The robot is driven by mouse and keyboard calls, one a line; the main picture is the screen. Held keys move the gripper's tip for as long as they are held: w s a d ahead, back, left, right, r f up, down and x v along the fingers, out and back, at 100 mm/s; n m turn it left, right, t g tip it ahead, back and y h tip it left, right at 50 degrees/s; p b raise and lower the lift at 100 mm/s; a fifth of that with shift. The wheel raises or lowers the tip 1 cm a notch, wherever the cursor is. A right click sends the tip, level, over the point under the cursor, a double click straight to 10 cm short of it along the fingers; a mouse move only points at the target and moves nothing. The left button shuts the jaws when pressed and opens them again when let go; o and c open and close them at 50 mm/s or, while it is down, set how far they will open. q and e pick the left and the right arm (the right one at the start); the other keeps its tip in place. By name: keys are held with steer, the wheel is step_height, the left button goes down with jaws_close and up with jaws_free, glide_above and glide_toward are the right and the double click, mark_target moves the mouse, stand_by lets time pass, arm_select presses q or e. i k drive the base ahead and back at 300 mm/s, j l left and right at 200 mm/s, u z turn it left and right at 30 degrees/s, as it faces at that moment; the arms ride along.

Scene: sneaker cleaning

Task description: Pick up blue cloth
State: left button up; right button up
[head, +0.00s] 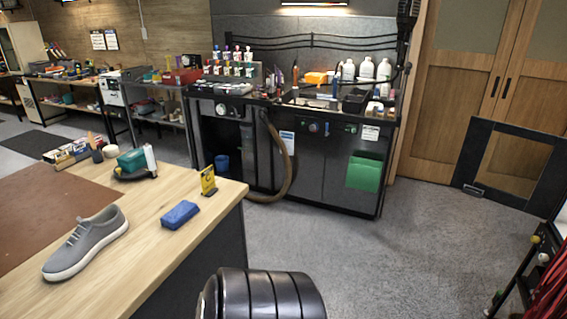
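The blue cloth (180,214) lies as a small folded block on the light wooden table, near its right edge. A grey sneaker (87,243) with a white sole lies on the table to the left of the cloth and closer to me. Neither of my grippers shows in the head view, so nothing is seen touching the cloth.
The wooden table (150,262) carries a brown mat (40,215), a yellow card (208,181) behind the cloth, and a dark tray with a teal item (131,160). Open floor (400,250) lies to the right.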

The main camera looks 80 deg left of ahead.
mark_target(178, 215)
steer(key=u, duration=3.3)
steer(key=i+z, duration=0.1)
steer(key=z, duration=2.65)
steer(key=i+j+z, duration=0.15)
steer(key=j, duration=0.25)
steer(key=i+j+z, duration=0.2)
steer(key=j, duration=0.2)
steer(key=i+j+z, duration=0.15)
steer(key=j, duration=0.3)
steer(key=j+z, duration=0.2)
steer(key=j, duration=0.55)
steer(key=i+j, duration=0.15)
steer(key=j, duration=0.2)
